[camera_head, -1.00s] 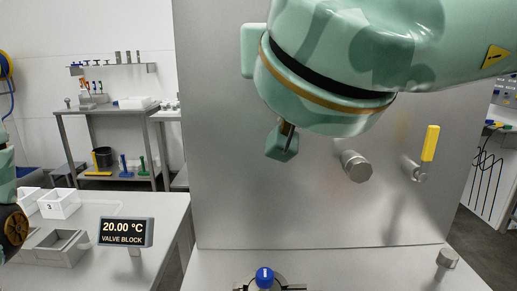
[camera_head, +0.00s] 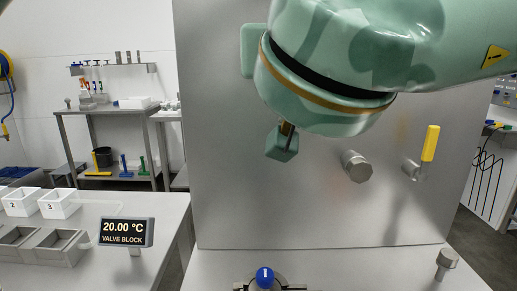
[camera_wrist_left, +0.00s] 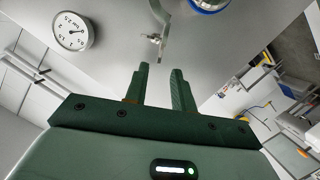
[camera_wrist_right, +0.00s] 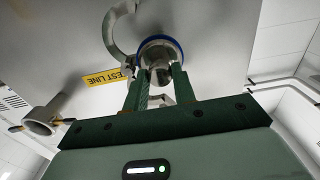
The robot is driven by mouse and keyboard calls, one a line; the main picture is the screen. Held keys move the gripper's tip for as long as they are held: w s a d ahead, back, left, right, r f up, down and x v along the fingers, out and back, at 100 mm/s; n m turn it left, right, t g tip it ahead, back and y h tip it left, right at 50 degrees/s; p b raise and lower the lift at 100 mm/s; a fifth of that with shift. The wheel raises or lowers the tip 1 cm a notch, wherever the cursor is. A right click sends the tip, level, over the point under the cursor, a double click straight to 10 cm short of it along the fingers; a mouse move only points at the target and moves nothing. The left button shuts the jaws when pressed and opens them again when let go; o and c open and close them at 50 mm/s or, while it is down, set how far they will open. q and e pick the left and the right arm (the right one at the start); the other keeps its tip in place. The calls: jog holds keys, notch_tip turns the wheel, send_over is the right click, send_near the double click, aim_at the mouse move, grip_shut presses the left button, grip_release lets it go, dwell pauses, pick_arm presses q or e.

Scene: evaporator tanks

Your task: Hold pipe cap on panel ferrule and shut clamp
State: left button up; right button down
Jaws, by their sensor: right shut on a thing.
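In the right wrist view, my right gripper (camera_wrist_right: 160,82) is shut on the metal pipe cap (camera_wrist_right: 157,74). The cap lines up with a blue-rimmed round fitting (camera_wrist_right: 160,44) at the panel ferrule; I cannot tell whether it is fully seated. The open curved clamp (camera_wrist_right: 112,36) hangs beside it. In the left wrist view, my left gripper (camera_wrist_left: 160,84) is open and empty, just short of the clamp's end with its small bolt (camera_wrist_left: 153,38). A blue-rimmed part (camera_wrist_left: 208,4) is cut off at the top edge. In the head view, my right gripper (camera_head: 283,143) mostly hides behind its arm.
The steel panel (camera_head: 230,190) carries a pipe stub (camera_head: 355,166) and a yellow-handled valve (camera_head: 429,145). A gauge (camera_wrist_left: 72,31) sits left of my left gripper. A yellow label (camera_wrist_right: 105,77) is near the clamp. A display (camera_head: 126,232) and white bins (camera_head: 58,204) stand at left.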

pick_arm(q)
jog(key=x, duration=0.7)
jog(key=shift+w, duration=0.15)
grip_shut()
jog(key=shift+f, duration=0.2)
dwell(0.4)
jog(key=shift+a+f+n+h, duration=0.3)
jog(key=shift+a+f+n, duration=0.5)
jog(key=shift+a, duration=0.25)
